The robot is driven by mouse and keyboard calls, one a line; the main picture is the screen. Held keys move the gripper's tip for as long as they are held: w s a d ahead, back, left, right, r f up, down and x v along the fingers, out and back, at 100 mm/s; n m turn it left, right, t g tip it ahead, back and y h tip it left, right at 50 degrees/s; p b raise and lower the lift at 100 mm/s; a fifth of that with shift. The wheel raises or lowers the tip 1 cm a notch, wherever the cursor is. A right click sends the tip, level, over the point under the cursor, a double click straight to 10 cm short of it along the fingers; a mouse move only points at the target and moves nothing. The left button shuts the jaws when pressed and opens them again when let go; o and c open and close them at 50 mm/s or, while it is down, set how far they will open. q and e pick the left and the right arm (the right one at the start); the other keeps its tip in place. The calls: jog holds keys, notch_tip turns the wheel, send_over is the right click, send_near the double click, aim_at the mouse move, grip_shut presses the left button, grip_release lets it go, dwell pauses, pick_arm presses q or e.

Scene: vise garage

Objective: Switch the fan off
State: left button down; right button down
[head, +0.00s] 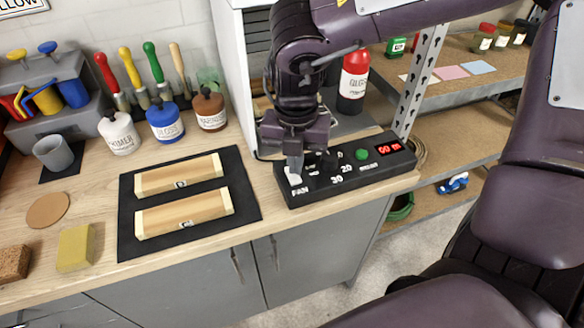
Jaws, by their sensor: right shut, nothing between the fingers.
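A black control box (330,185) lies on the workbench right of the black mat. It has a white switch (293,177) at its left end above the label FAN, a dark knob, a green button (361,154) and a lit red display (389,147). My right gripper (295,165) points down over the box's left end, shut and empty. Its fingertips are at the white switch, touching or just above it; I cannot tell which. They hide part of the switch, and its tilt is unclear. My left gripper is not in view.
Two wooden blocks (180,176) lie on a black mat (248,205). Paint bottles (165,124) and brushes stand behind. A white cabinet (228,70) and a red glue bottle (353,80) stand behind my right gripper. Metal shelving is at right. The bench's front edge is close to the box.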

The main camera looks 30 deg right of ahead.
aim_at(295, 179)
notch_tip(295, 179, up, 5)
jog(key=p, duration=0.2)
jog(key=shift+p, duration=0.3)
